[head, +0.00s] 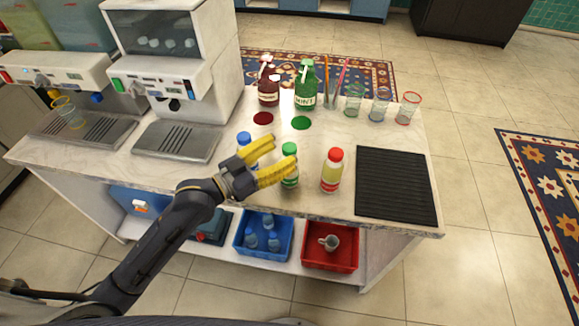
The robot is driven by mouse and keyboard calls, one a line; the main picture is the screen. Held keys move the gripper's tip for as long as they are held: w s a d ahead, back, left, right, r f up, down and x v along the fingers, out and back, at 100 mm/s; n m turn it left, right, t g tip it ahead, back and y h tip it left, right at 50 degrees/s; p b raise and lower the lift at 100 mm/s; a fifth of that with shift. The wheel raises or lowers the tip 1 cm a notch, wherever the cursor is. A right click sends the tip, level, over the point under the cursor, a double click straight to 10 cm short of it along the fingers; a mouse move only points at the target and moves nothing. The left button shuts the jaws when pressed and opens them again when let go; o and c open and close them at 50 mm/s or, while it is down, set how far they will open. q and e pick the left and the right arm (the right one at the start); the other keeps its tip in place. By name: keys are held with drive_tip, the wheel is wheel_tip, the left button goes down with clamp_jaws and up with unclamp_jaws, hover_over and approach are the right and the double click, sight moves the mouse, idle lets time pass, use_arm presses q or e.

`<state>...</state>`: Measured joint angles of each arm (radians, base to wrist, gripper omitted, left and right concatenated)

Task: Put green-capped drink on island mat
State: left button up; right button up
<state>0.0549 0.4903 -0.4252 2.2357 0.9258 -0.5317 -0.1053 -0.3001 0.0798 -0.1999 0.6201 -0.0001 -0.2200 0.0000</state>
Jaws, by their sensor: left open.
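The green-capped drink (290,152) stands upright on the island counter, between a blue-capped bottle (244,141) on its left and a red-capped bottle (332,170) on its right. The black ribbed island mat (396,186) lies bare at the right end of the counter. My left gripper (272,160) has yellow fingers and is open. Its fingers reach right toward the green-capped drink, and one overlaps part of the bottle in this view. I cannot tell whether they touch it. The blue-capped bottle is partly hidden behind the gripper. My right gripper is not in view.
Red (268,84) and green (306,88) syrup bottles, a straw holder and several glasses (407,107) stand along the back edge. Drink machines (186,70) fill the left. Below are a blue bin (263,236) and a red bin (330,247).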

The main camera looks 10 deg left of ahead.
use_arm(q)
drive_tip(key=shift+x, duration=1.55)
clamp_jaws()
drive_tip(key=shift+r, duration=0.1)
